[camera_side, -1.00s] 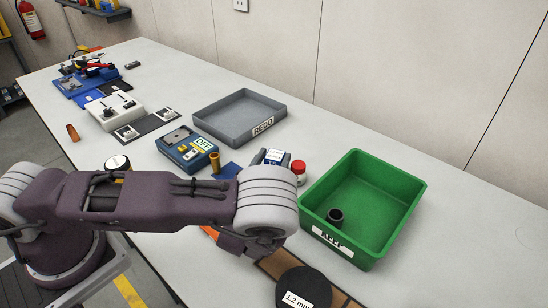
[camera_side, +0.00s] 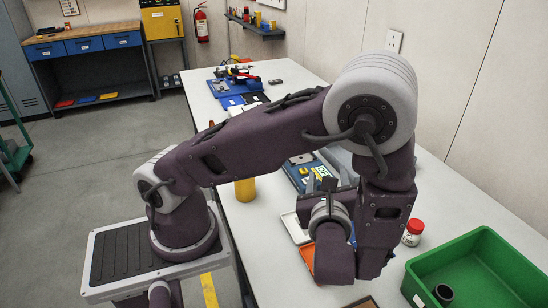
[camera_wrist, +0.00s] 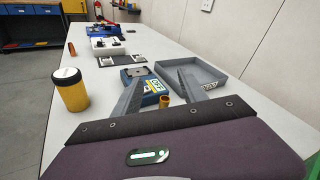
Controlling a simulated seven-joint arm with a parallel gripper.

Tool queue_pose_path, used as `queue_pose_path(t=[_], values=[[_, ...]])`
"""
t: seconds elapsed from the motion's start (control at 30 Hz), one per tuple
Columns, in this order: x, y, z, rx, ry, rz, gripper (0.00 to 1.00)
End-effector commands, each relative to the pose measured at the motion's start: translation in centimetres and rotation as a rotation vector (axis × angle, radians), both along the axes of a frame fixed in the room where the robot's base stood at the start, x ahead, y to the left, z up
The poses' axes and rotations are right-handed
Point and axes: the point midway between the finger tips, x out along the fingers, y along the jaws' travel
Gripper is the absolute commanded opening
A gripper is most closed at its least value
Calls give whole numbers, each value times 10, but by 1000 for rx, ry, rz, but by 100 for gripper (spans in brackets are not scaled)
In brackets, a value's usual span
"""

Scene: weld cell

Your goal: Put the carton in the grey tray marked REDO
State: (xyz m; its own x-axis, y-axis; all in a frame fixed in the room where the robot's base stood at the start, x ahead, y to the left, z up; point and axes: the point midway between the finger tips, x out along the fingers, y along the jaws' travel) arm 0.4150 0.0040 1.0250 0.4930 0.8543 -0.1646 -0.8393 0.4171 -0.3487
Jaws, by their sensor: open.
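I cannot make out the carton in either current view; my arm hides part of the table in the side view. The grey tray (camera_wrist: 214,71) marked REDO lies beyond my gripper to the right in the wrist view, and its visible floor is bare. In the side view only a sliver of it (camera_side: 338,160) shows behind my arm. My gripper (camera_wrist: 160,76) is open in the wrist view, with its two fingers spread and no object visibly held. The fingers point toward a blue OFF device (camera_wrist: 133,73) and the tray.
A brass cylinder (camera_wrist: 164,101) is close between the fingers. A red-capped jar (camera_side: 412,232) stands beside the green bin (camera_side: 500,262), which holds a black ring (camera_side: 443,293). A wall runs along the right.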

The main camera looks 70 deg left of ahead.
Motion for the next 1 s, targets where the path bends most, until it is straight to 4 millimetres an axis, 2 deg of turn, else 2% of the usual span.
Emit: queue_pose_path(t=[0.03,0.1,0.17,0.23,0.33,0.4,0.5,0.6,0.73,1.0], values=[[-20,19,18,-123,-42,156,50],[-56,37,33,-312,-97,378,50],[-87,42,43,-498,-155,557,50],[-118,36,53,-732,-240,740,50],[-147,13,68,-1082,-391,937,50],[-156,-7,83,-1316,-513,1016,50],[-159,-30,106,-1585,-671,1055,50],[-158,-44,124,-1751,-780,1050,50],[-158,-51,133,-1830,-830,1038,46],[-158,-51,134,-1831,-828,1039,46]])
